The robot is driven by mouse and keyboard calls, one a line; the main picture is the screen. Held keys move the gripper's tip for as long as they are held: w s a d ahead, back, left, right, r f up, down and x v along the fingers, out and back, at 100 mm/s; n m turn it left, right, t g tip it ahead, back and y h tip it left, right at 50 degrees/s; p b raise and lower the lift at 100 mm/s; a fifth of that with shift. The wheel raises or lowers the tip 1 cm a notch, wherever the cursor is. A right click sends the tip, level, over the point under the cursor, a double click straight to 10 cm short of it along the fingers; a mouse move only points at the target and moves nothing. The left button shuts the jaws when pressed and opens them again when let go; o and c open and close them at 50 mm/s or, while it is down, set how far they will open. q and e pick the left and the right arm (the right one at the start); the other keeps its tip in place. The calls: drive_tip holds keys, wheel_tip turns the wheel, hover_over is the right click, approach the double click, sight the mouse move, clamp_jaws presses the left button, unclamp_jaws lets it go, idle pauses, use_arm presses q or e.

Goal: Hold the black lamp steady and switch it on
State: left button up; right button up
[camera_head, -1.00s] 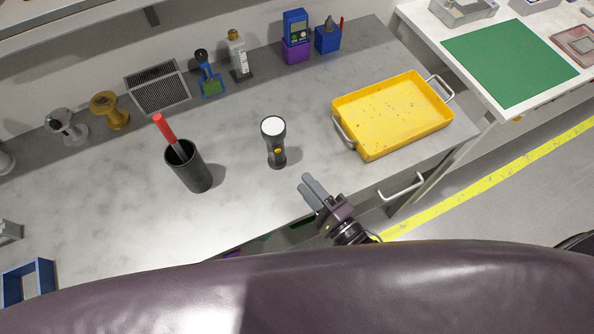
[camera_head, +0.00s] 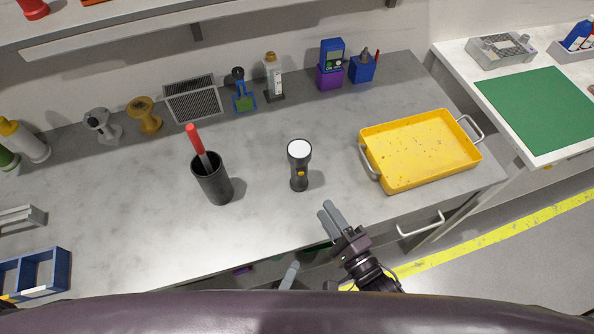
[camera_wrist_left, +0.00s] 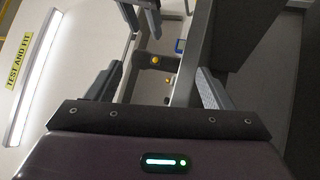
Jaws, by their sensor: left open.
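The black lamp (camera_head: 299,172) is a torch standing upright on the grey bench, with its white lens facing up and an orange button on its side. My right gripper (camera_head: 326,209) is over the bench's front edge, below and right of the lamp and apart from it. Its two fingers look close together; I cannot tell whether a gap lies between them. My left gripper (camera_head: 291,270) shows only as a grey fingertip below the bench's front edge. In the left wrist view its two fingers (camera_wrist_left: 160,85) are wide apart with nothing between them.
A black cup (camera_head: 213,182) with a red-handled tool stands left of the lamp. A yellow tray (camera_head: 420,150) with metal handles lies to the right. Several small items line the back of the bench. A blue divided box (camera_head: 40,275) is at the front left.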

use_arm(q)
drive_tip(key=w+r+m+t+y, duration=0.2)
drive_tip(key=w+r+t+y, duration=0.1)
drive_tip(key=w+r, duration=0.55)
drive_tip(key=w+r+m+t+y, duration=0.25)
drive_tip(key=w+r, duration=0.25)
drive_tip(key=r, duration=0.7)
use_arm(e)
drive_tip(key=shift+w, duration=0.1)
use_arm(q)
drive_tip(key=m+g+y, duration=0.4)
drive_tip(key=m+g, duration=0.3)
drive_tip(key=g, duration=0.1)
approach(300, 140)
drive_tip(key=shift+w+f+t+h, duration=0.25)
drive_tip(key=shift+w, duration=0.6)
drive_tip(key=shift+w+m, duration=0.25)
drive_tip(key=w, duration=0.7)
drive_tip(key=shift+w+d+f, duration=0.1)
drive_tip(key=shift+d, duration=0.1)
drive_tip(key=shift+c, duration=0.3)
